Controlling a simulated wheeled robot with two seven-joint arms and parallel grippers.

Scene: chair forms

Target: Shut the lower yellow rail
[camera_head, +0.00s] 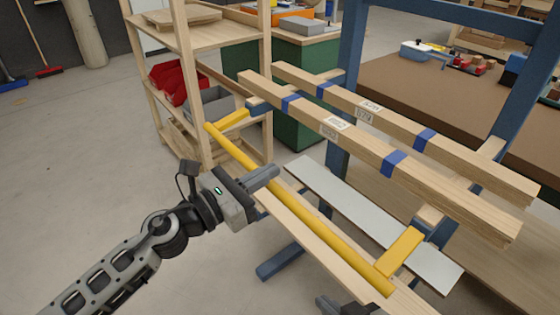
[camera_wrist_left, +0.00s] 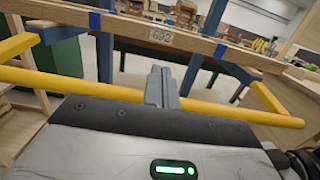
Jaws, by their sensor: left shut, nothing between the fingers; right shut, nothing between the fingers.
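The lower yellow rail (camera_head: 300,207) is a long round bar with a flat yellow arm at each end. It runs diagonally in front of the wooden beams in the head view, and its arms reach back towards the rack. In the left wrist view the rail (camera_wrist_left: 225,108) crosses the picture behind my left gripper (camera_wrist_left: 162,72). In the head view my left gripper (camera_head: 272,174) is shut and empty, its fingertips close to the rail's middle; I cannot tell whether they touch. My right gripper (camera_head: 325,303) shows only partly at the bottom edge, shut and below the rail.
Long wooden beams with blue tape (camera_head: 390,160) lie on the blue rack (camera_head: 345,100) behind the rail. A pale board (camera_head: 360,215) lies lower down. Wooden shelving (camera_head: 190,45) with red bins (camera_head: 170,82) stands behind the rail's left end.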

